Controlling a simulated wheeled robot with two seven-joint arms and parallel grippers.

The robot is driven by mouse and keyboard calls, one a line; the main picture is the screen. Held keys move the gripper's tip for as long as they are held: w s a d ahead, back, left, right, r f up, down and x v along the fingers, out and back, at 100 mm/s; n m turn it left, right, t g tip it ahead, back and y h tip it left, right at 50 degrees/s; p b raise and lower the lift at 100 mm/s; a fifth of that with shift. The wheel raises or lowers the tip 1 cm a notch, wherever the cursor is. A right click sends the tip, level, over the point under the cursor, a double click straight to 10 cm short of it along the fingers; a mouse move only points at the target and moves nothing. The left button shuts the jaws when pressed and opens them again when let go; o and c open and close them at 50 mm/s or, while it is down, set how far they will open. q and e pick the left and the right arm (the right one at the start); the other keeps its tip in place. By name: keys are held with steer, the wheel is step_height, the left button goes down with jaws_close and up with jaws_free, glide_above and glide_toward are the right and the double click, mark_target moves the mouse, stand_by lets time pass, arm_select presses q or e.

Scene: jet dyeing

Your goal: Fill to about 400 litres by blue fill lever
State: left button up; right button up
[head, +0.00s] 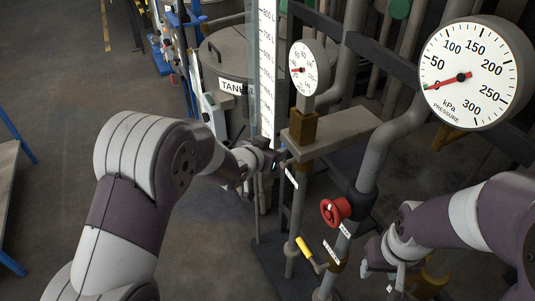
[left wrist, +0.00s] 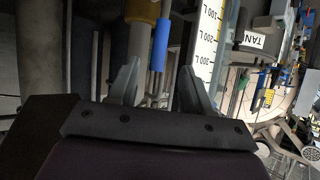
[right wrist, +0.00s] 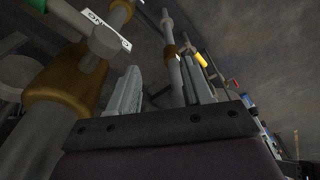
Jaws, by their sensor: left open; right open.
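The blue fill lever (left wrist: 160,45) hangs from a brass fitting in the left wrist view, between the two finger lines of my left gripper (left wrist: 158,75). The fingers are open around it; contact cannot be told. In the head view my left gripper (head: 275,160) mostly hides the lever, beside the pipe under the small gauge. The white litre scale (head: 267,70) stands upright just behind; it also shows in the left wrist view (left wrist: 207,40). No liquid level can be made out. My right gripper (head: 393,278) is open and empty at the lower right.
A yellow lever (head: 304,248) and a red knob (head: 336,211) sit on pipes between my grippers. A pressure gauge (head: 470,75), a small dial (head: 308,68) and a grey shelf (head: 345,132) crowd the upper right. A tank (head: 228,52) stands behind.

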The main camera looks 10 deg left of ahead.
arm_select(q)
steer(key=shift+v, duration=1.45)
arm_select(e)
steer(key=shift+f, duration=0.2)
arm_select(q)
steer(key=shift+f, duration=0.1)
steer(key=shift+c, duration=0.3)
stand_by(4.2)
